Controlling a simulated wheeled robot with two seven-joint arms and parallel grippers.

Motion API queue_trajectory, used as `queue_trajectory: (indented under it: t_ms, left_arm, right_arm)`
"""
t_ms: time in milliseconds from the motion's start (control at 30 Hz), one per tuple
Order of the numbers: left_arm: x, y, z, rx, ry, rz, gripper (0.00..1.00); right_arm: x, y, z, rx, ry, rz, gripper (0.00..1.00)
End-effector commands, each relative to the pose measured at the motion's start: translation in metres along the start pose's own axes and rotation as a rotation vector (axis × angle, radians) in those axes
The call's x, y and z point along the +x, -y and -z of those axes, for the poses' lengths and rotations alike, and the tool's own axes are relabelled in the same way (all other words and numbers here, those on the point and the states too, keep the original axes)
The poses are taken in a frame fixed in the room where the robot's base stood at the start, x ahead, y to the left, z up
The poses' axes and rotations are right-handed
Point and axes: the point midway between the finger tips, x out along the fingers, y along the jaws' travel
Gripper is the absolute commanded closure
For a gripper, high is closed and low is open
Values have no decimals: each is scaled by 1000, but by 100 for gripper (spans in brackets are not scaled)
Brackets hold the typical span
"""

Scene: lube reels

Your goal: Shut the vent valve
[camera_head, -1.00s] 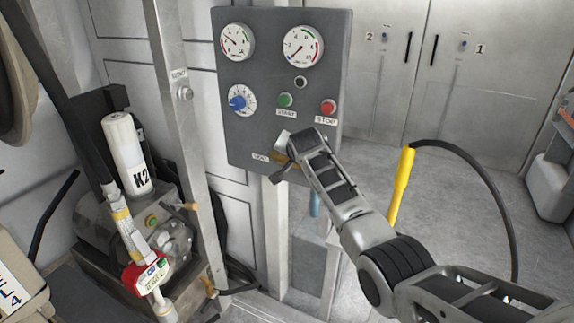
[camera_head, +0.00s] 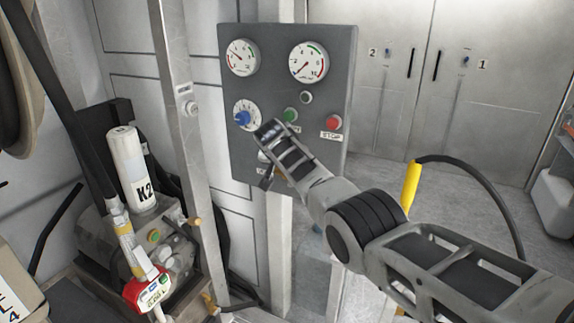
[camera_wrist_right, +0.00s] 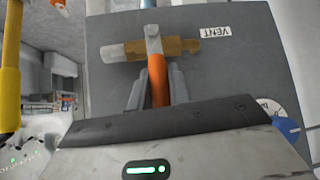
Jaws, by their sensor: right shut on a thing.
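The vent valve (camera_wrist_right: 185,47) is a brass body on the grey panel, beside a white VENT label (camera_wrist_right: 217,32) that appears upside down in the right wrist view. Its orange lever (camera_wrist_right: 157,78) stands roughly square to the brass body. My right gripper (camera_wrist_right: 158,92) is shut on this lever, one grey finger on each side. In the head view my right gripper (camera_head: 268,178) is at the lower part of the panel, and my wrist hides most of the valve. My left gripper is not in view.
The grey panel (camera_head: 235,98) carries two gauges, a blue knob (camera_head: 242,118), a green button (camera_head: 290,115) and a red STOP button (camera_head: 334,122). A metal post (camera_head: 185,135) stands to its left. A yellow-handled hose (camera_head: 411,185) hangs at right.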

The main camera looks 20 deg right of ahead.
Motion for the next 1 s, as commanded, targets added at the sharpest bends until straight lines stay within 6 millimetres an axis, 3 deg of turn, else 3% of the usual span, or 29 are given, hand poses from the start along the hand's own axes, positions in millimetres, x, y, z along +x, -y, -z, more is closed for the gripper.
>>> queue_trajectory:
  t_ms: [267,300,367,733,1000]
  left_arm:
    - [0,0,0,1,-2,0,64]
    - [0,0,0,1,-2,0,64]
    - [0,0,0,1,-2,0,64]
    - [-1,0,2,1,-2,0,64]
    - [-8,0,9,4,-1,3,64]
  right_arm:
    - [-1,0,2,-7,-5,1,100]
    - [-1,0,2,-7,-5,1,73]
    - [-1,0,2,-6,-5,1,59]
    - [-3,0,1,-4,-2,1,59]
    - [-29,1,2,-2,-3,4,59]
